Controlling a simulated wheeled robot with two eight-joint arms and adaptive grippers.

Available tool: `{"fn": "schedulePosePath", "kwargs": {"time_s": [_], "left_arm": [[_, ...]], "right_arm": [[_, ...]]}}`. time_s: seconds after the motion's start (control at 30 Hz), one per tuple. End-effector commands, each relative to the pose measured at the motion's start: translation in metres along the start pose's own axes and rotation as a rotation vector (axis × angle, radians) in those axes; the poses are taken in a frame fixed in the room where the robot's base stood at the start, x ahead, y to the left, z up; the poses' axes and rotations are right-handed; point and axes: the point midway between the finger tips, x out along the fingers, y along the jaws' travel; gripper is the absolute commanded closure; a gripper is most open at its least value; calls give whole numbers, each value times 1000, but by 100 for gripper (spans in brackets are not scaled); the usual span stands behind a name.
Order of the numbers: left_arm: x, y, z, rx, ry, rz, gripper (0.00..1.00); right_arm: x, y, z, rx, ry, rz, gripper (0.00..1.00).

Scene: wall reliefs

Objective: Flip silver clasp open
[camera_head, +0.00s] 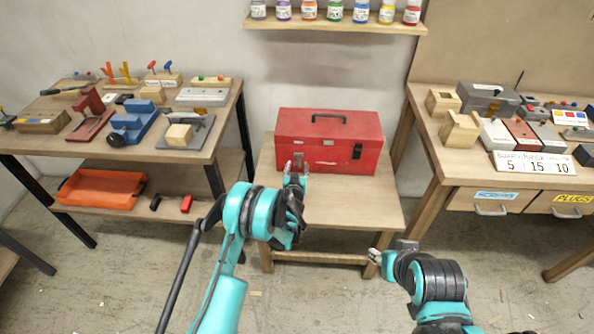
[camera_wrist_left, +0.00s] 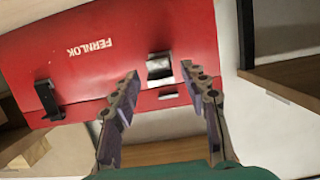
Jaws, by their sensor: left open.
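A red toolbox (camera_head: 330,125) sits closed on a small wooden table, with a black handle on its lid. Its silver clasp (camera_wrist_left: 160,70) is on the front; in the head view it is at the left, partly behind my left gripper (camera_head: 295,168). A black clasp (camera_head: 357,152) is at the front right; it also shows at the left of the wrist view (camera_wrist_left: 47,100). My left gripper is open and empty, with its fingertips (camera_wrist_left: 158,75) on either side of the silver clasp in the wrist view. Contact cannot be told. My right gripper (camera_head: 375,257) hangs low, right of the table.
The small wooden table (camera_head: 355,200) has bare room in front of the toolbox. A left bench (camera_head: 60,145) holds several wooden and metal fixtures, with an orange tray (camera_head: 100,187) below. A right bench (camera_head: 432,135) holds boxes and signs. A wall shelf (camera_head: 335,24) carries several jars.

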Motion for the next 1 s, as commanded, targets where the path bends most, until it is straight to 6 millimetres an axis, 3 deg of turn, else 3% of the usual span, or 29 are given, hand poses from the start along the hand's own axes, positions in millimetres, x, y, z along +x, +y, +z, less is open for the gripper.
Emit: {"fn": "schedulePosePath", "kwargs": {"time_s": [0.2, 0.43, 1.0], "left_arm": [[-11, 0, -44, 0, 0, 0, 55], [-19, 0, -76, 0, 0, 0, 55], [-21, 0, -84, 0, 0, 0, 55]], "right_arm": [[0, 0, 0, 0, 0, 0, 60], [0, 0, 0, 0, 0, 0, 60], [0, 0, 0, 0, 0, 0, 60]]}}
